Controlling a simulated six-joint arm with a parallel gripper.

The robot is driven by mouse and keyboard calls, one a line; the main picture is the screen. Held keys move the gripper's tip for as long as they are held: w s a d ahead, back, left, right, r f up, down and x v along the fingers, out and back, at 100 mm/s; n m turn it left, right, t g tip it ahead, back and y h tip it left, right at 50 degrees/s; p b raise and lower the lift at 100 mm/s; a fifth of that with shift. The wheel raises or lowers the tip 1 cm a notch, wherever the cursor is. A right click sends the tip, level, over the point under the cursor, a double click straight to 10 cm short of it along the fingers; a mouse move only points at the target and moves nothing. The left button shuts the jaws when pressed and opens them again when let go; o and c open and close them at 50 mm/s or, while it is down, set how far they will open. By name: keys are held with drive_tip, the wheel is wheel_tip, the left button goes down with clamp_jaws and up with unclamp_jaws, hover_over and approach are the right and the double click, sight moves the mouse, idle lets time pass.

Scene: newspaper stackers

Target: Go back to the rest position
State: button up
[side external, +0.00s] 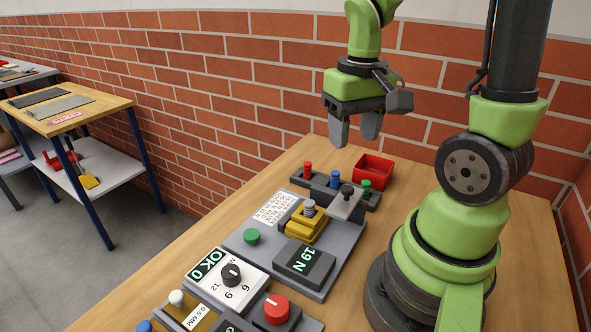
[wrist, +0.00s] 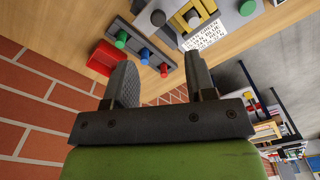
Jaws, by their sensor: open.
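My gripper (side external: 356,128) hangs with its fingers pointing down above the back of the wooden table, in front of the brick wall. Its two grey fingers are apart, with nothing between them. In the wrist view, the gripper (wrist: 160,80) also shows spread, empty fingers. A red open box (side external: 373,169) sits on the table below and to the right of the fingers. A dark rack with red, blue and green pegs (side external: 335,179) stands just left of the box.
A grey panel (side external: 318,284) carries a yellow fixture (side external: 306,222), a green button (side external: 252,237) and a display (side external: 304,262). A dial unit (side external: 231,274) and a red knob (side external: 277,309) are nearer the front. A side table (side external: 110,105) stands apart at left. The air around the gripper looks clear.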

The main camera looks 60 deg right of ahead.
drive_tip(key=s+a+r+n+t+y, duration=0.2)
drive_tip(key=a+r+t, duration=0.5)
drive_tip(key=a+r, duration=0.3)
drive_tip(key=shift+s+a+n, duration=0.3)
drive_tip(key=shift+s+n, duration=0.1)
